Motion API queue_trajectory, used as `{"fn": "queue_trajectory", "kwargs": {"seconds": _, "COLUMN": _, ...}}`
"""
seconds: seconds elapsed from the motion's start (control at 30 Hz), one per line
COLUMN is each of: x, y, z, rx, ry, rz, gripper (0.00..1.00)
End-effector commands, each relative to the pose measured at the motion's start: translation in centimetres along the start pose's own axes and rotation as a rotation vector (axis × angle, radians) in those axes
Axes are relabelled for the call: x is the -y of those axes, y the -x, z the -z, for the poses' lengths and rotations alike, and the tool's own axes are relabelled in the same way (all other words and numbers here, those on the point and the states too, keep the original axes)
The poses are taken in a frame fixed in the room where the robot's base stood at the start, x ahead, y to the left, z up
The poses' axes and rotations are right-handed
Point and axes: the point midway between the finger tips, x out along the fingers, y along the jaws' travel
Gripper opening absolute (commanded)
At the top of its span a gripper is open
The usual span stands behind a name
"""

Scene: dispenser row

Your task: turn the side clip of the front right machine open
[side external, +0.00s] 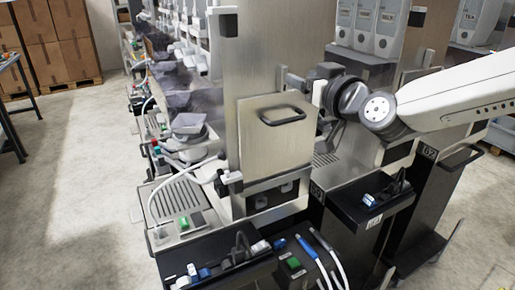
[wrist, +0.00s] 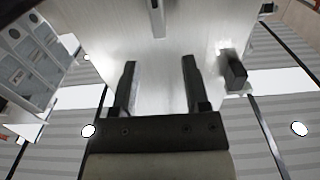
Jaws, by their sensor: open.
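The nearest machine has a tall brushed-metal body (side external: 255,60) and a front panel with a dark handle (side external: 283,115). A small dark clip-like block (side external: 229,24) sits high on its left edge, and a black-and-white clip (side external: 230,182) sits lower at the panel's left. In the wrist view a dark block (wrist: 234,70) stands out from a pale metal surface, right of my fingers. I cannot tell which of these is the side clip. My gripper (wrist: 160,75) is open, with nothing between its fingers. In the side view my gripper (side external: 297,84) is beside the machine's right side; contact is unclear.
Black trays (side external: 225,245) with cables and small blue parts jut out in front. A shelf (side external: 372,205) sticks out below my arm. More machines stand behind. Cardboard boxes (side external: 50,40) are far left. The floor at left is clear.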

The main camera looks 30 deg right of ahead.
Motion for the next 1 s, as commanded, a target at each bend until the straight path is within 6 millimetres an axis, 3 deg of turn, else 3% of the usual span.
{"fn": "queue_trajectory", "kwargs": {"seconds": 0.5, "x": -0.1, "y": -5.2, "z": 0.0, "rx": 0.0, "ry": 0.001, "rz": -0.001, "gripper": 0.59}}
{"fn": "queue_trajectory", "kwargs": {"seconds": 0.97, "x": -0.1, "y": -6.0, "z": 0.0, "rx": 0.001, "ry": 0.0, "rz": 0.0, "gripper": 0.59}}
{"fn": "queue_trajectory", "kwargs": {"seconds": 1.0, "x": -0.1, "y": -6.0, "z": 0.0, "rx": 0.001, "ry": 0.0, "rz": 0.0, "gripper": 0.52}}
